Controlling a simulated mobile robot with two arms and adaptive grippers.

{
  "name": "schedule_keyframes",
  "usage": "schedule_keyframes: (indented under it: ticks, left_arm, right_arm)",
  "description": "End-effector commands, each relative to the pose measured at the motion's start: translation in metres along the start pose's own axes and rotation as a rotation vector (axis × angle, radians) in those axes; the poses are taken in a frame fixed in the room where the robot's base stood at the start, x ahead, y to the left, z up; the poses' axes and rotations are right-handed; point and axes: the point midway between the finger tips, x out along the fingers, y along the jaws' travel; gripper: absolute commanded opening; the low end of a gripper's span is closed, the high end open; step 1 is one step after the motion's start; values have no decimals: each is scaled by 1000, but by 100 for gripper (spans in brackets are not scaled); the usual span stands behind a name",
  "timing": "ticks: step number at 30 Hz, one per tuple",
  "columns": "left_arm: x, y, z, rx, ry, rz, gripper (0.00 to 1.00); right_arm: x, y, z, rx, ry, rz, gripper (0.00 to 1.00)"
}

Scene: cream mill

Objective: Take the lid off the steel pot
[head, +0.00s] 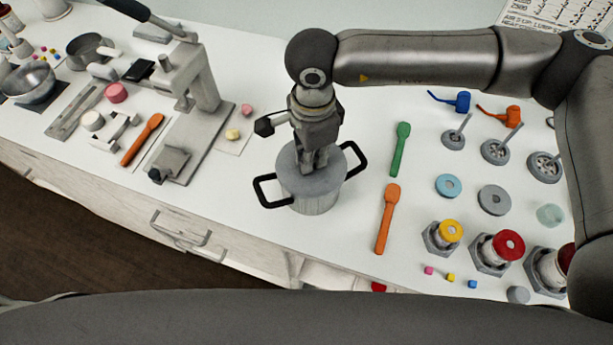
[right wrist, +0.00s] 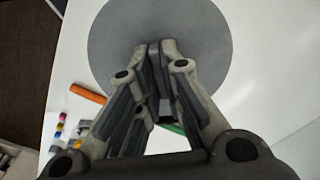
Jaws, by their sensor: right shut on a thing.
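The steel pot (head: 312,200) stands upright on the white counter, with a black handle on each side. Its grey round lid (head: 293,178) sits on or just at the pot's rim; I cannot tell if there is a gap. The lid also fills the upper middle of the right wrist view (right wrist: 112,50). My right gripper (head: 313,166) points down over the lid's middle. In the right wrist view its fingers (right wrist: 158,48) are close together at the lid's centre, shut on the lid's knob, which the fingers hide. My left gripper is not in view.
A green spatula (head: 400,150) and an orange spatula (head: 387,220) lie right of the pot. A grey press stand (head: 200,120) is to the left. Rings, stampers and moulds with yellow (head: 450,231) and red (head: 508,244) tops crowd the right. The counter's front edge is close to the pot.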

Motion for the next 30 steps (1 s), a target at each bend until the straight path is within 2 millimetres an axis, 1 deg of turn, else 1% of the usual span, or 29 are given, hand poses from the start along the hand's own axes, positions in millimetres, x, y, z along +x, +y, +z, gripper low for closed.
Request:
schedule_keyframes:
  ticks: [8, 11, 21, 30]
  left_arm:
    - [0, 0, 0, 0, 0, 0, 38]
    - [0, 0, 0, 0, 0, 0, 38]
    - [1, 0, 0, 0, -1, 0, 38]
    - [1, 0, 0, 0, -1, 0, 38]
  right_arm:
    - [-1, 0, 0, 0, 0, -1, 0]
    - [-5, -1, 0, 0, -1, -2, 0]
    - [-28, -1, 0, 0, -1, -2, 0]
    - [-30, 0, 0, 0, 0, 0, 0]
